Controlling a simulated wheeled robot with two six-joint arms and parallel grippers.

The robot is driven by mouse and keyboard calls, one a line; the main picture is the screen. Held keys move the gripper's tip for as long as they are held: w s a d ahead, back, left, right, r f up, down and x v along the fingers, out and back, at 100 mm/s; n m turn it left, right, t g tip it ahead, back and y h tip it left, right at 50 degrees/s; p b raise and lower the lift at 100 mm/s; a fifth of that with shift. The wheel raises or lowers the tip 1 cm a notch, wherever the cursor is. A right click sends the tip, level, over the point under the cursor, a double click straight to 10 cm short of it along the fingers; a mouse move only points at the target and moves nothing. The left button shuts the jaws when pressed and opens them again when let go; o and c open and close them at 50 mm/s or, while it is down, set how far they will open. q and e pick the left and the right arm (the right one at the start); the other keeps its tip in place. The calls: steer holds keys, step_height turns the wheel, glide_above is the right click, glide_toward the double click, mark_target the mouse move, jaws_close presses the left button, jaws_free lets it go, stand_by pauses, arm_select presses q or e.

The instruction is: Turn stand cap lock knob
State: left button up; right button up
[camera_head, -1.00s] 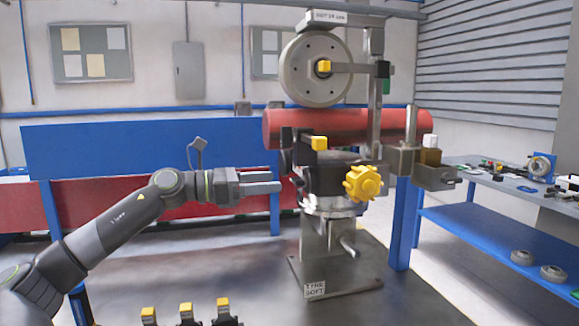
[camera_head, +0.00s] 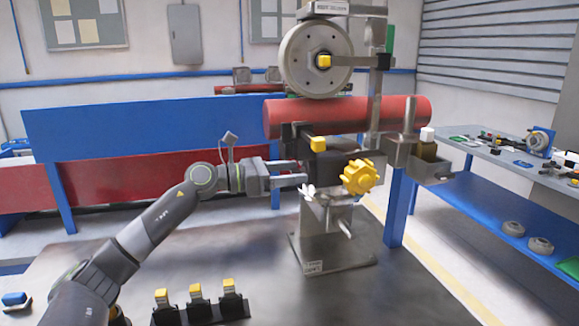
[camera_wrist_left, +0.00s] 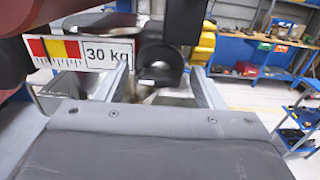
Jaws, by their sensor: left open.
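A grey stand (camera_head: 327,235) rises from a flat base plate on the table. A large yellow lobed knob (camera_head: 359,177) sits on its front right. A small pale winged knob (camera_head: 308,192) shows at its left side, just below my fingertips; I cannot tell which is the cap lock knob. My left gripper (camera_head: 306,173) is open at the stand's left side, its fingers pointing right. In the left wrist view, the open fingers (camera_wrist_left: 160,80) flank a dark bracket (camera_wrist_left: 160,68); contact cannot be told. My right gripper is not in view.
A red cylinder (camera_head: 230,118) lies across the stand above my gripper, below a grey wheel (camera_head: 316,58). Several yellow-topped clips (camera_head: 196,301) stand at the table's front. A "30 kg" label (camera_wrist_left: 80,52) is close above the left finger. A side bench (camera_head: 480,150) is at right.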

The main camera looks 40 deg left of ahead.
arm_select(q)
steer(key=c, duration=1)
